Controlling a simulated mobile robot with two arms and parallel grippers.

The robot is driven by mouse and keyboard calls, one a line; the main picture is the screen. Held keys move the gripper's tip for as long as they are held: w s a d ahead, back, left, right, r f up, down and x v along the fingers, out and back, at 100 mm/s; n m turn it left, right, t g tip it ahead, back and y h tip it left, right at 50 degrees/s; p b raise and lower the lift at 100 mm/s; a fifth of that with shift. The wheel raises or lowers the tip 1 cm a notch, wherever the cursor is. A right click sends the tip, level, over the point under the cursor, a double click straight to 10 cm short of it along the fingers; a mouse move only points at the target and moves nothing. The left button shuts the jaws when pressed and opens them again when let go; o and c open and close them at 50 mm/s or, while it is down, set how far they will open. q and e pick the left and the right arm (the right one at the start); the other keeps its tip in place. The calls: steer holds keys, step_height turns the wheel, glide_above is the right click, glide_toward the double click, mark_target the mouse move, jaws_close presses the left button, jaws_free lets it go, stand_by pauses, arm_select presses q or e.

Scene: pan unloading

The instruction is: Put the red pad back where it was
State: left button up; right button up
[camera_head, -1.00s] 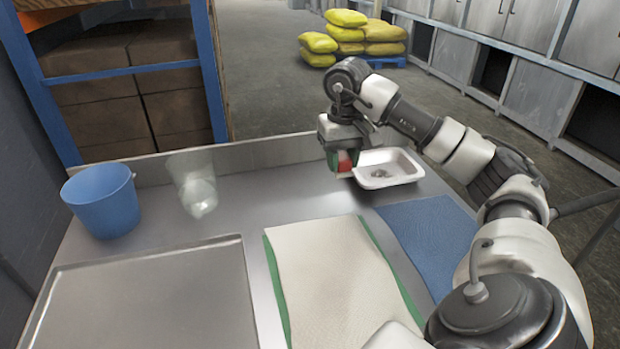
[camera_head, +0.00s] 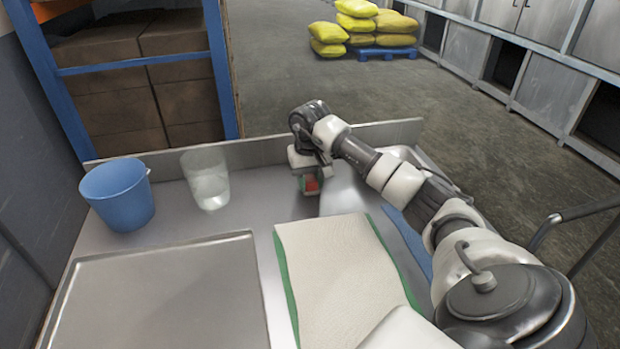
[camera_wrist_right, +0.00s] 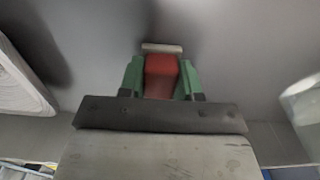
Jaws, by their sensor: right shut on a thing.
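The red pad (camera_wrist_right: 161,75) sits between the green fingers of my right gripper (camera_wrist_right: 161,80) in the right wrist view. A pale grey strip shows at the pad's far end. In the head view the pad shows as a small red patch (camera_head: 311,184) between the fingers. My right gripper (camera_head: 310,185) is over the back of the metal table, between the clear cup and the white tray. I cannot tell whether the pad touches the table. My left gripper is not in view.
A clear cup (camera_head: 207,180) and a blue bucket (camera_head: 118,195) stand at the back left. A metal tray (camera_head: 165,300) lies in front of them. A cream cloth over green (camera_head: 335,270) lies centrally. A white tray (camera_wrist_right: 20,80) and a blue mat (camera_head: 408,235) are partly hidden by my arm.

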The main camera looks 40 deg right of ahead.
mark_target(310, 178)
steer(key=shift+f, duration=0.15)
steer(key=o, duration=0.9)
steer(key=shift+r, duration=0.55)
step_height(310, 178, up, 11)
steer(key=shift+r+b, duration=0.15)
steer(key=shift+b, duration=0.2)
